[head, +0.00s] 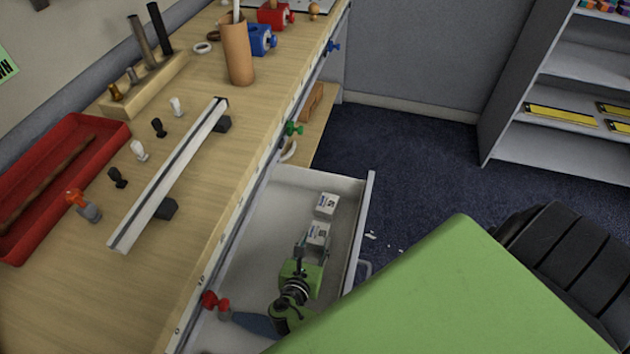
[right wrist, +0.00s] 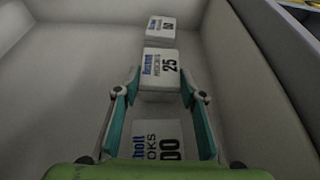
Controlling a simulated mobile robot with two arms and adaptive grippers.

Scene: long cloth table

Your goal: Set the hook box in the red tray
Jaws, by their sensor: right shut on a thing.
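The red tray (head: 101,124) lies at the left back of the wooden table, with a long brown stick in it. Several small white hook boxes are in the open drawer (head: 272,214). My right gripper (head: 312,246) reaches down into the drawer. In the right wrist view its fingers (right wrist: 160,78) are shut on the white hook box marked 25 (right wrist: 160,67), which also shows in the head view (head: 318,233). Another box (right wrist: 161,29) stands beyond it (head: 327,204), and one ending in 00 (right wrist: 157,142) shows nearer the palm. My left gripper is not in view.
A metal-edged rail (head: 168,178) and several small hooks lie between the drawer and the tray. A tool block (head: 143,85) and a brown cup (head: 237,52) stand farther back. Drawer walls rise close around my right gripper. A grey shelf (head: 556,92) stands at right.

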